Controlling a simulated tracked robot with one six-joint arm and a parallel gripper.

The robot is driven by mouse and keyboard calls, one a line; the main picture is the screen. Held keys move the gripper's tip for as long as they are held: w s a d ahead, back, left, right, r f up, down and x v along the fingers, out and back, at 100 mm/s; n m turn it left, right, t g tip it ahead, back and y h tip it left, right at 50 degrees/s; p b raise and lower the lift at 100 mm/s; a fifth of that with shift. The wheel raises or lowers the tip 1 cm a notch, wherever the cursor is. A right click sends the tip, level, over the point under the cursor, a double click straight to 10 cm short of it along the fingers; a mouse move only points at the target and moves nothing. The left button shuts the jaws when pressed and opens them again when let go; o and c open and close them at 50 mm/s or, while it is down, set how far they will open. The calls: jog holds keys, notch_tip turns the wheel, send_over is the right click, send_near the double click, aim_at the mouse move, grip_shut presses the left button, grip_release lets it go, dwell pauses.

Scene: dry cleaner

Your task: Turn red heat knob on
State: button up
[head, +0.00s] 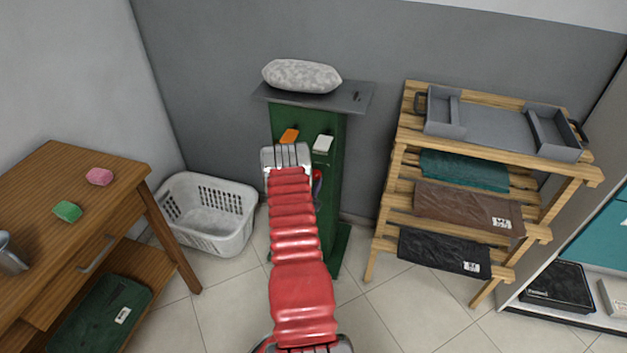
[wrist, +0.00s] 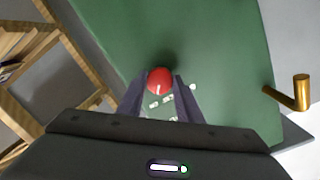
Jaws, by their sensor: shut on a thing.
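The red heat knob (wrist: 159,79) is a round red knob on the face of the green cabinet (wrist: 222,55) in the wrist view. My gripper (wrist: 161,85) has one finger on each side of the knob and is shut on it. Small white markings (wrist: 160,101) show on the green face just below the knob.
A brass handle (wrist: 301,92) sticks out right of the knob. A pale padded form (head: 301,76) lies on the cabinet's grey top (head: 352,97). A white basket (head: 212,238) stands left, near a wooden table (head: 110,158). A slatted wooden rack (head: 408,130) stands right.

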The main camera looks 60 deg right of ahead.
jog(key=shift+a+f+m, duration=0.1)
jog(key=shift+m, duration=0.6)
jog(key=o, duration=1)
jog(key=shift+o, duration=0.2)
jog(key=s+a+r, duration=0.1)
jog(key=s+a, duration=0.1)
jog(key=a, duration=1.1)
jog(key=shift+a, duration=0.25)
